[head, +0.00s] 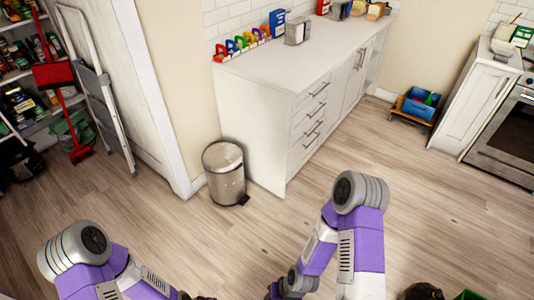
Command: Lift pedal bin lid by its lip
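The pedal bin (225,183) is a silver metal cylinder standing upright on the wood floor, beside the near left end of the white counter. Its lid (222,156) looks shut, flat across the top. A dark pedal (243,199) sticks out at its base toward the lower right. The lip of the lid is too small to make out. My two purple and grey arms come in from the bottom, well short of the bin and apart from it. Both grippers are cut off below the picture's lower edge, so their fingers do not show.
The white counter (270,137) with drawers stands right of the bin, a door frame (160,95) behind left. A stepladder (100,95) and red broom (60,90) stand at left. A blue crate (420,103) and oven (508,135) are at right. Floor before the bin is clear.

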